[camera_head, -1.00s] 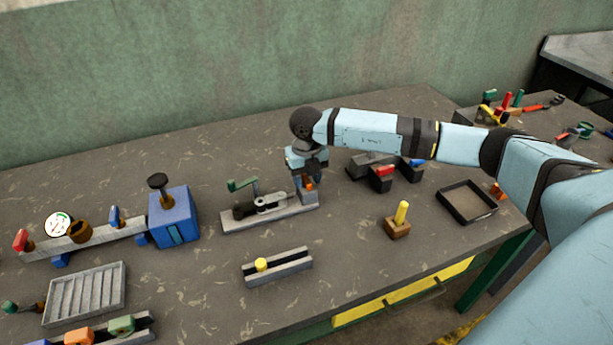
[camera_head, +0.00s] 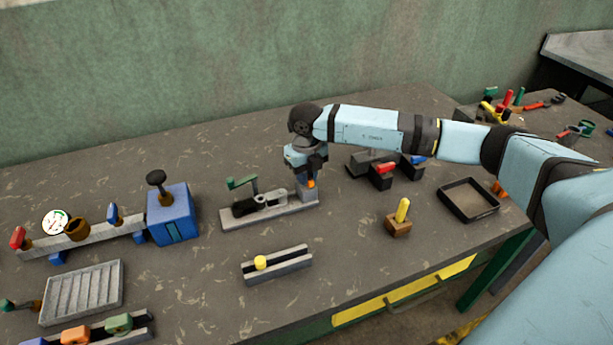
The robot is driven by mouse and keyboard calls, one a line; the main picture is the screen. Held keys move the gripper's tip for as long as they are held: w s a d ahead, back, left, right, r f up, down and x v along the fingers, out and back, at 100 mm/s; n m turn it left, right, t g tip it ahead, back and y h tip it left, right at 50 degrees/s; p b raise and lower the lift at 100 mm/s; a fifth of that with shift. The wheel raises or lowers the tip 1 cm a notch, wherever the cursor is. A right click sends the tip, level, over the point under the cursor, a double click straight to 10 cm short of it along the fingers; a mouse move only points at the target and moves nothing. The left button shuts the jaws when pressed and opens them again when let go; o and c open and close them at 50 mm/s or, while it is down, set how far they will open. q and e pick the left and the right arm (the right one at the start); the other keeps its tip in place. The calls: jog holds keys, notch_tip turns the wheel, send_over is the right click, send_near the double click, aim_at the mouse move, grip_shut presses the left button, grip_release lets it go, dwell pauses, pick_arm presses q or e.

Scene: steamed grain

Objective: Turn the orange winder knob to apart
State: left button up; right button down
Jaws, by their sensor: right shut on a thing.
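The orange winder knob (camera_head: 311,183) shows as a small orange patch at the right end of a grey device (camera_head: 268,214) with a long base, mid-table. My right gripper (camera_head: 309,180) points down over that end and is shut on the knob, which is mostly hidden by the fingers. A green-handled crank (camera_head: 242,183) and a dark, flat linkage sit on the left and middle part of the same base. My left gripper is not in view.
A blue box (camera_head: 173,215) with a black knob stands left. Dark blocks with red and blue levers (camera_head: 381,174) are close right of my gripper. A slotted bar (camera_head: 277,265) lies in front; a yellow peg on a wooden block (camera_head: 398,223) and a black tray (camera_head: 469,200) are right.

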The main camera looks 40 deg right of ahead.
jog(key=n+b, duration=0.1)
jog(key=n, duration=0.1)
jog(key=shift+f+n, duration=0.1)
jog(key=shift+n, duration=0.3)
jog(key=n+b, duration=0.1)
jog(key=n, duration=0.1)
jog(key=shift+n+b, duration=0.4)
jog(key=n+b, duration=0.1)
jog(key=n, duration=0.2)
jog(key=shift+n+b, duration=0.3)
jog(key=shift+b, duration=0.05)
jog(key=n+b, duration=0.1)
jog(key=n, duration=0.1)
jog(key=shift+n, duration=0.3)
jog(key=shift+n+b, duration=0.6)
jog(key=shift+n, duration=1)
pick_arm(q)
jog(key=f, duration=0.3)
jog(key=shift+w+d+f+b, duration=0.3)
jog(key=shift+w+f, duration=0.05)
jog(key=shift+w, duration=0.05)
pick_arm(e)
jog(key=shift+n, duration=0.3)
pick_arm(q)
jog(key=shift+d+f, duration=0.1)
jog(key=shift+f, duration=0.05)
pick_arm(e)
jog(key=shift+r, duration=0.2)
jog(key=c, duration=1.1)
grip_release()
